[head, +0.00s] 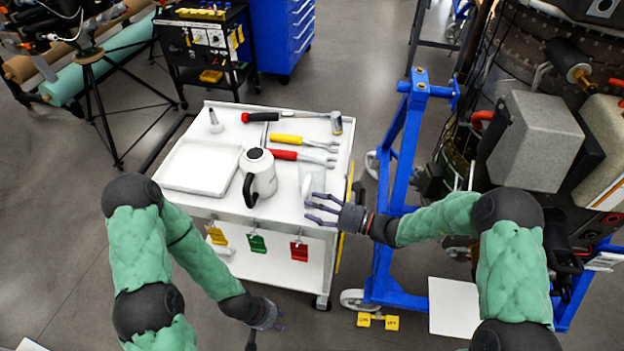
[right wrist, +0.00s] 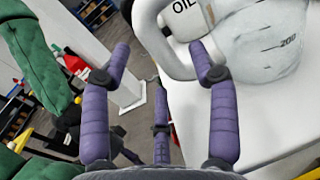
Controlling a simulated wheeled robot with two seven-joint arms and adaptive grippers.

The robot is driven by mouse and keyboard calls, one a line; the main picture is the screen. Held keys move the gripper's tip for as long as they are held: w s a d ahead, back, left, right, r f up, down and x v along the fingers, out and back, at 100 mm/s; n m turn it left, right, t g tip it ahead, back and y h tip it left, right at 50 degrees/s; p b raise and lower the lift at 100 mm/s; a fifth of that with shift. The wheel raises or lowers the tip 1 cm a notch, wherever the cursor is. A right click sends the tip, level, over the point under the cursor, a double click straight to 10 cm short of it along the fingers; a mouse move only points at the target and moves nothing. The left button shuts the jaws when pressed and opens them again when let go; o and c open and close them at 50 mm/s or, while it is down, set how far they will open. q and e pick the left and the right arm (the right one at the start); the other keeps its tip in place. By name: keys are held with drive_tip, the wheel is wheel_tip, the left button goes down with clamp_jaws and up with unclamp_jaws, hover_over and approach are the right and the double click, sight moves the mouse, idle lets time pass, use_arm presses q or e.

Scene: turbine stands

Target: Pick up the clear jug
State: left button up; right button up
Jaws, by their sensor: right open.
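The clear jug (head: 316,174) stands upright near the right edge of the white cart top and is faint in the head view. In the right wrist view the jug (right wrist: 275,45) shows grey measuring marks, with a thick white loop handle (right wrist: 150,28) on its left. My right gripper (head: 312,207) is open and empty beside the jug, on its near side. In the right wrist view my right gripper's fingers (right wrist: 161,62) are spread just short of the handle, apart from the jug. My left gripper (head: 267,322) hangs low in front of the cart; its fingers are unclear.
A white oil can (head: 260,175) with a black handle stands left of the jug. Red wrench (head: 300,157), yellow wrench (head: 300,140) and hammer (head: 300,117) lie behind. A white tray (head: 198,168) is at left. A blue stand (head: 393,190) rises close right of the cart.

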sight(305, 208)
drive_tip(key=x, duration=0.3)
drive_tip(key=shift+w+a+f+b, duration=0.1)
drive_tip(key=shift+a+b, duration=0.1)
drive_tip(key=shift+b, duration=0.2)
use_arm(q)
drive_tip(key=shift+f, duration=0.65)
use_arm(e)
clamp_jaws()
drive_tip(key=shift+r, duration=0.2)
